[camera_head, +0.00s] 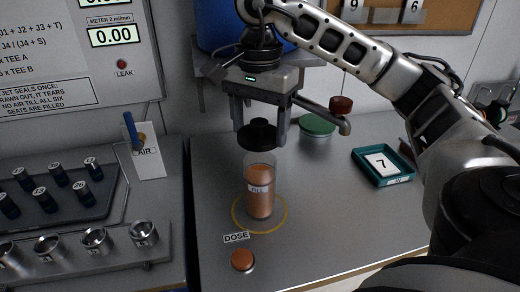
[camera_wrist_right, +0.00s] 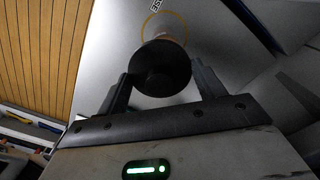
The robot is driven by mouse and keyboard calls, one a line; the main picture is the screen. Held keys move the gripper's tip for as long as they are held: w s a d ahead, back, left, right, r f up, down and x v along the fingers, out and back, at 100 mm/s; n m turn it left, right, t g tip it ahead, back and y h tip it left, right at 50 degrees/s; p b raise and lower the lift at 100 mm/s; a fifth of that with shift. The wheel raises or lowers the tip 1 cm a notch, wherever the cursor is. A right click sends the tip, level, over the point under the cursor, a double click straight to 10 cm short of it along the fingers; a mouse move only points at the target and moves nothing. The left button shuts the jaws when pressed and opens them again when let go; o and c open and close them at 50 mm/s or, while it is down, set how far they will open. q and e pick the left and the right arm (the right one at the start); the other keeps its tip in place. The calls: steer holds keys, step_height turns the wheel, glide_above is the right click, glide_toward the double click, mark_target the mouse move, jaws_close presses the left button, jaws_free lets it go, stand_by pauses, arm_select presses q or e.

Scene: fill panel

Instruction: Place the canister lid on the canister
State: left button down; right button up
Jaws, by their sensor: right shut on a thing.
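The canister (camera_head: 260,190) is a clear cylinder with orange-brown contents and a "FILL" label. It stands upright inside a yellow ring on the grey counter. My right gripper (camera_head: 260,128) is shut on the black canister lid (camera_head: 257,137), directly above the canister's mouth. The lid looks level; in the head view its lower edge is close to the canister's top, and I cannot tell whether they touch. In the right wrist view the round lid (camera_wrist_right: 160,68) sits between the fingers (camera_wrist_right: 163,85) and hides most of the canister. My left gripper is not in view.
An orange DOSE button (camera_head: 242,260) is in front of the canister. A green-topped round container (camera_head: 317,124) and a teal tray (camera_head: 384,166) with a "7" card stand to the right. A rack of dark vials (camera_head: 55,190) is left.

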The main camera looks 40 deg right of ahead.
mark_target(260, 148)
steer(key=shift+w+d+f, duration=0.25)
steer(key=shift+d+f, duration=0.05)
steer(key=shift+f, duration=0.15)
steer(key=shift+w+d+f, duration=0.1)
steer(key=shift+f, duration=0.05)
steer(key=f, duration=0.2)
steer(key=f+p, duration=0.1)
steer(key=shift+w+d+f, duration=0.25)
steer(key=shift+d+f, duration=0.1)
steer(key=shift+f, duration=0.05)
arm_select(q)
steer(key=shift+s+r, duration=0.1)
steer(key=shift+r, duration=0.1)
arm_select(e)
steer(key=shift+f, duration=0.15)
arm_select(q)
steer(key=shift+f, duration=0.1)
arm_select(e)
steer(key=shift+f, duration=0.1)
arm_select(q)
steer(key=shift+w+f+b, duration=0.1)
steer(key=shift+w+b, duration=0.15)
steer(key=shift+b, duration=0.3)
arm_select(e)
steer(key=shift+f, duration=0.55)
